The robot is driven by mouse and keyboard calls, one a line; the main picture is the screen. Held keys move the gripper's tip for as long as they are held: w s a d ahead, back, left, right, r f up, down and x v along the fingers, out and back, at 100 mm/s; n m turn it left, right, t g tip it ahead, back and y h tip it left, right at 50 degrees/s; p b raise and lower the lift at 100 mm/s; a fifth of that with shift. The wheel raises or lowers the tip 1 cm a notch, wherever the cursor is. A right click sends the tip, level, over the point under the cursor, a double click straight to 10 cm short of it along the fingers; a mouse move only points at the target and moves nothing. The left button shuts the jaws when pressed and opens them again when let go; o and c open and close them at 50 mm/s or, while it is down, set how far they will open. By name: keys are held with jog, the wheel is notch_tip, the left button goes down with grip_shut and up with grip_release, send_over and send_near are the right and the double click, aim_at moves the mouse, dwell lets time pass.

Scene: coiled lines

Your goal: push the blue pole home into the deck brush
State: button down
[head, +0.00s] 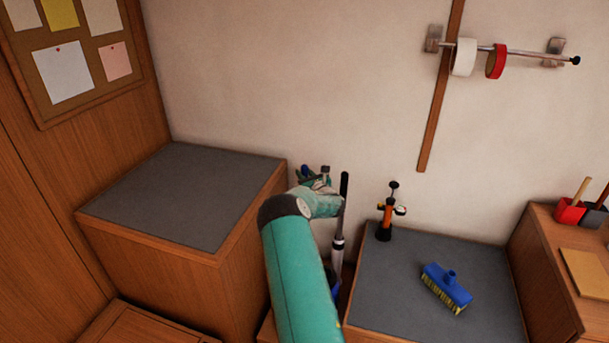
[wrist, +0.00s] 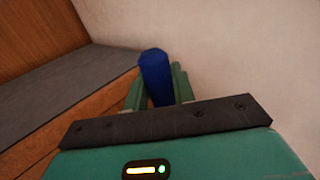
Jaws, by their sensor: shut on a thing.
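The deck brush (head: 447,285) has a blue head with a short socket on top and yellow bristles below. It sits on the grey-topped bench at the right in the head view. My gripper (head: 314,178) is well to the left of the brush, near the wall. In the wrist view my gripper (wrist: 157,90) is shut on the blue pole (wrist: 154,68), whose blue end stands up between the green fingers. The pole's lower part is hidden from the wrist view. In the head view my arm covers most of the pole.
A black-and-silver upright rod (head: 339,222) stands just right of my gripper. An orange-and-black pump (head: 387,212) stands at the bench's back left corner. A higher grey-topped cabinet (head: 180,195) is at left. A wall rail holds white tape (head: 464,58) and red tape (head: 496,62).

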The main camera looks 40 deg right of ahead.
notch_tip(320, 180, up, 32)
dwell(1.4)
